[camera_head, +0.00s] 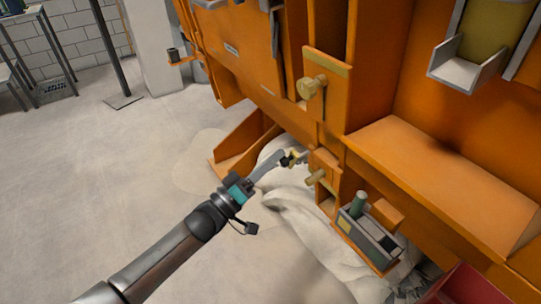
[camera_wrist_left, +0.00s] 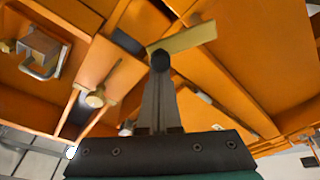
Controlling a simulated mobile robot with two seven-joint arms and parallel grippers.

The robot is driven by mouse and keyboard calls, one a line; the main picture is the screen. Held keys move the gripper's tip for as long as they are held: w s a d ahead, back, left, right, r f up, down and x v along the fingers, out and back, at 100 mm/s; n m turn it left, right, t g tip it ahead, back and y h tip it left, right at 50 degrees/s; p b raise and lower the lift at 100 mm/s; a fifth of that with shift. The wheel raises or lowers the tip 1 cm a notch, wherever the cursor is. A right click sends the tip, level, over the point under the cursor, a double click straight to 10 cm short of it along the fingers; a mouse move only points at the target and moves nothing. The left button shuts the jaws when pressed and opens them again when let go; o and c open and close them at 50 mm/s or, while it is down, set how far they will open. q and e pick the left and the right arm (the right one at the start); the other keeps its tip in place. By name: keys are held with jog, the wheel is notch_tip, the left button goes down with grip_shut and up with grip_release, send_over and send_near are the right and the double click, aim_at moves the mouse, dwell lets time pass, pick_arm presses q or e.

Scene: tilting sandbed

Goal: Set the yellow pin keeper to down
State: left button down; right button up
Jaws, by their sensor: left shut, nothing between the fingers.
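The yellow pin keeper (camera_wrist_left: 190,38) shows in the left wrist view as a flat bar, lying nearly level in that picture with its right end slightly higher. In the head view a small yellow part (camera_head: 295,155), which looks like it, sits at the orange frame's lower edge. My left gripper (camera_head: 287,160) is shut and empty. Its dark fingertips (camera_wrist_left: 160,60) are at the keeper's left end in the wrist view and overlap it; I cannot tell whether they touch. A brass-coloured pin knob (camera_head: 315,177) is just right of the fingertips. My right gripper is not in view.
The orange machine frame (camera_head: 430,180) fills the right side. Another brass knob (camera_head: 313,87) sticks out above. A grey box with a green cylinder (camera_head: 358,203) hangs at lower right. Pale sand (camera_head: 300,215) lies underneath. The floor (camera_head: 90,190) at left is clear.

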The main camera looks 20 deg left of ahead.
aim_at(295, 158)
pick_arm(q)
jog(key=m, duration=0.1)
jog(key=s+d+m+h, duration=0.1)
jog(key=m, duration=0.1)
jog(key=shift+d+f+g, duration=0.2)
jog(key=shift+f+g, duration=0.1)
jog(key=shift+f, duration=0.1)
jog(key=m, duration=0.2)
jog(key=shift+s+d+f+m+b, duration=0.3)
jog(key=shift+d+b, duration=0.05)
jog(key=shift+d, duration=0.05)
notch_tip(295, 158, down, 8)
jog(key=d+m+g+h+b, duration=0.2)
jog(key=m+b, duration=0.4)
jog(key=m, duration=1)
jog(key=shift+s+d+r+g+h+b, duration=0.2)
jog(key=shift+s+d+g+h+b, duration=0.15)
jog(key=shift+g+h, duration=0.4)
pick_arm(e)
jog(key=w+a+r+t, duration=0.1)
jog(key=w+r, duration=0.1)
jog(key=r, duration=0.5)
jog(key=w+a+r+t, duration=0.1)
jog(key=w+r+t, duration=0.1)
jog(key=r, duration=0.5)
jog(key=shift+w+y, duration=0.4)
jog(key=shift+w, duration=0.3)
